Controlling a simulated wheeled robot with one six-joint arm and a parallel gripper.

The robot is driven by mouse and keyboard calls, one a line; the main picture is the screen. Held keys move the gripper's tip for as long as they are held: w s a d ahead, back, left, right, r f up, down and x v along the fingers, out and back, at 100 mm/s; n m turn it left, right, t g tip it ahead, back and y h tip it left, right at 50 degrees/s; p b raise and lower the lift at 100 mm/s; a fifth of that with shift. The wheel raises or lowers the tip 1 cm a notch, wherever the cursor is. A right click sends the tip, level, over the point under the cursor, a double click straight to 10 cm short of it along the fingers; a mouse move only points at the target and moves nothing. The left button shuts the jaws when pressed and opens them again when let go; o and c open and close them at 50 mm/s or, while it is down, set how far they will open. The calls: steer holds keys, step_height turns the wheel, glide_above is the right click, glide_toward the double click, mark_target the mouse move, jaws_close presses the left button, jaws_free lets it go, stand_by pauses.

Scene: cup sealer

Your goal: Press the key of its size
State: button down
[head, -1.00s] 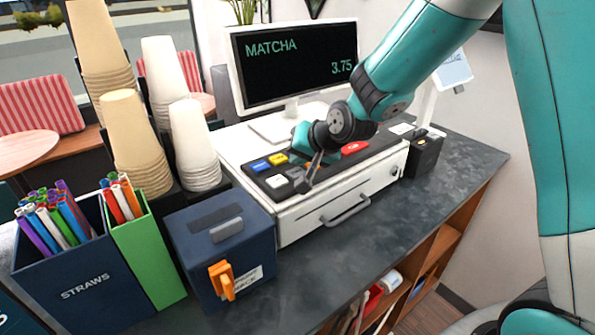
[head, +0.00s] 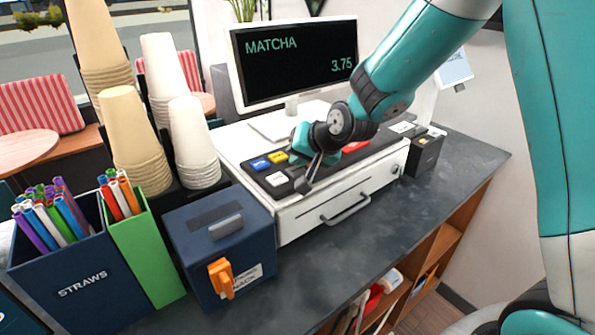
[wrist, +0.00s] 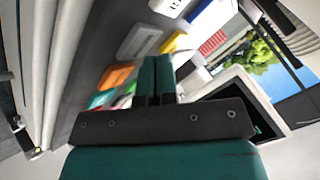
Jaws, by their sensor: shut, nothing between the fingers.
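The key panel (head: 255,177) lies on top of the white register. In the head view I see a blue key (head: 260,164), a yellow key (head: 278,158), a white key (head: 276,180) and a red key (head: 355,147). My gripper (head: 306,185) is shut and empty, low over the panel near its front edge, and covers part of it. In the wrist view the shut fingers (wrist: 157,62) sit among a grey key (wrist: 140,42), the yellow key and an orange key (wrist: 115,77). Contact cannot be told. The screen (head: 296,58) reads MATCHA 3.75.
Stacked cream cups (head: 135,145) and white cups (head: 193,145) stand left of the register. A navy box with an orange lever (head: 221,278) and straw holders (head: 85,285) are at front left. A dark box (head: 424,155) stands right. The counter in front (head: 370,225) is clear.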

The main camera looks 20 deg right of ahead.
mark_target(299, 169)
steer(key=shift+f+b, duration=0.35)
steer(key=shift+f, duration=0.15)
stand_by(0.6)
steer(key=shift+r, duration=0.15)
steer(key=shift+r+p, duration=0.6)
steer(key=shift+r, duration=0.15)
step_height(299, 169, up, 5)
steer(key=p, duration=0.3)
steer(key=shift+p, duration=0.4)
stand_by(0.5)
steer(key=s+a+n+g+b, duration=0.1)
steer(key=s+n+g+b, duration=0.1)
steer(key=s, duration=0.8)
steer(key=s+a+r+n+g+b, duration=0.1)
steer(key=s+n, duration=0.4)
steer(key=s, duration=0.5)
steer(key=s+a+n+g+b, duration=0.2)
steer(key=s+n+g, duration=0.2)
steer(key=s, duration=0.7)
steer(key=shift+a+r+g+b, duration=0.35)
steer(key=shift+a+g, duration=0.05)
steer(key=shift+g, duration=0.3)
